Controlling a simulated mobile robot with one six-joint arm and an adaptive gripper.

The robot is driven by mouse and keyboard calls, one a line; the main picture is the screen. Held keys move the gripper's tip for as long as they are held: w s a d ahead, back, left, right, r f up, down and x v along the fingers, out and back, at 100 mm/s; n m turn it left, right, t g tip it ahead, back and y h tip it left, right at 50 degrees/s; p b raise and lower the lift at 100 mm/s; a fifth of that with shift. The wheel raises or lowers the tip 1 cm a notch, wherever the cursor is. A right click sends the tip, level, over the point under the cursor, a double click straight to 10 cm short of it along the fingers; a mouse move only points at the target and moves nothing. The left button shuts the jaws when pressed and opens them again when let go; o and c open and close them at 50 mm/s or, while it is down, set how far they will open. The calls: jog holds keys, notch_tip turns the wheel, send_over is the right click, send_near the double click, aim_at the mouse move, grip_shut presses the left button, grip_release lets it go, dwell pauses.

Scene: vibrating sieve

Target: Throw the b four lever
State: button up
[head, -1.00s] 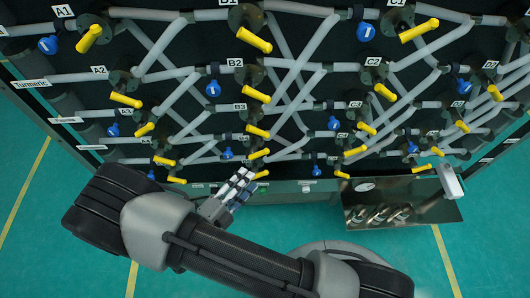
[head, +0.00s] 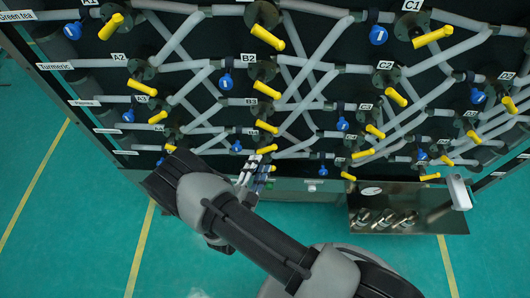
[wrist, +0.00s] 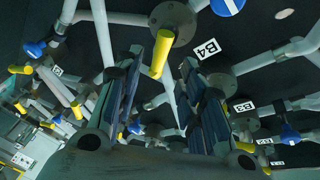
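The yellow B4 lever (wrist: 161,53) hangs from a round valve flange beside the "B4" label (wrist: 207,49) in the wrist view. My gripper (wrist: 153,70) is open, with one dark finger on each side of the lever in the picture. I cannot tell how deep the lever sits between them, and no contact shows. In the head view, my gripper (head: 252,170) is at the lower middle of the panel, just below what looks like the B4 lever (head: 267,149). The fingertips are small and partly overlap the panel there.
The panel is crowded with grey pipes, yellow levers and blue tags. The B3 lever (head: 267,126) is close above. Another yellow lever (wrist: 246,147) lies near the right finger. A metal tray (head: 405,220) with cylindrical items is at lower right. Green floor is open in front.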

aim_at(265, 152)
jog(key=x, duration=0.6)
jog(key=shift+w, duration=0.1)
jog(key=shift+d+f, duration=0.15)
jog(key=c, duration=0.8)
